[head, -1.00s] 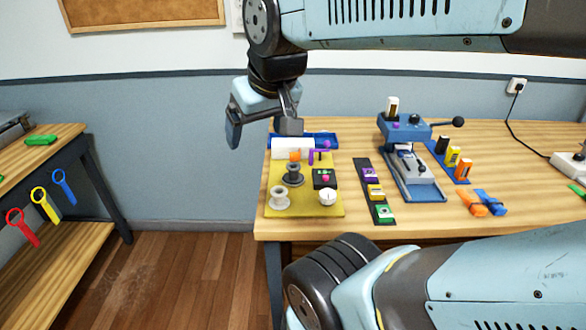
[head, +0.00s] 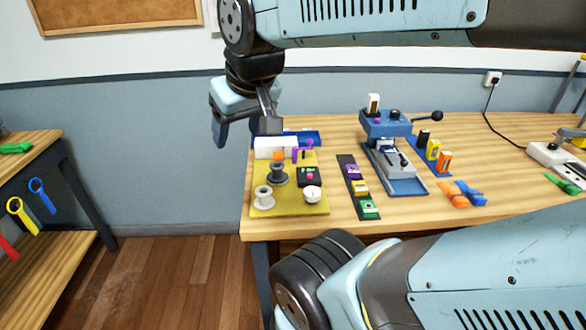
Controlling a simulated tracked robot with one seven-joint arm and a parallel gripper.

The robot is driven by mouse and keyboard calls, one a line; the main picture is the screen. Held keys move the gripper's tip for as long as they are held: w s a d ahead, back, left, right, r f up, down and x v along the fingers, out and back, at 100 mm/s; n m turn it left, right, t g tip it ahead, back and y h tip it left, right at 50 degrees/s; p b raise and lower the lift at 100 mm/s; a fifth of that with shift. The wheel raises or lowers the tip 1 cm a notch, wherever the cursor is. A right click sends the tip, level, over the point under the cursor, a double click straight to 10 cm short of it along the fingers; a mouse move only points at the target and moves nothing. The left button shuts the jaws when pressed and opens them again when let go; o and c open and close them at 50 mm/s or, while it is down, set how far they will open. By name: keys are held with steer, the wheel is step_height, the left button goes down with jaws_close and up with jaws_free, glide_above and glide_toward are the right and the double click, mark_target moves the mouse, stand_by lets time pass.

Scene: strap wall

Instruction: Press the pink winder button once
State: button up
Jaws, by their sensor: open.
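The winder is a yellow board (head: 291,206) at the left end of the wooden table. On it a small black box (head: 303,181) carries the pink button (head: 310,176). A dark spool (head: 278,175), a pale spool (head: 264,198), a white round dial (head: 312,194) and a purple bracket (head: 301,152) are also on the board. My gripper (head: 244,130) is open and empty, above and to the left of the board's back edge. It is apart from the button, and the button is in plain view.
A black strip with coloured blocks (head: 358,187) lies right of the board. A blue lever press (head: 390,150) stands beyond it, with orange and blue clips (head: 463,194) farther right. A white power strip (head: 556,160) is at the right. A side bench (head: 45,150) with hanging tools stands left.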

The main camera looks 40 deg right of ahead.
jaws_close()
stand_by(0.4)
stand_by(0.9)
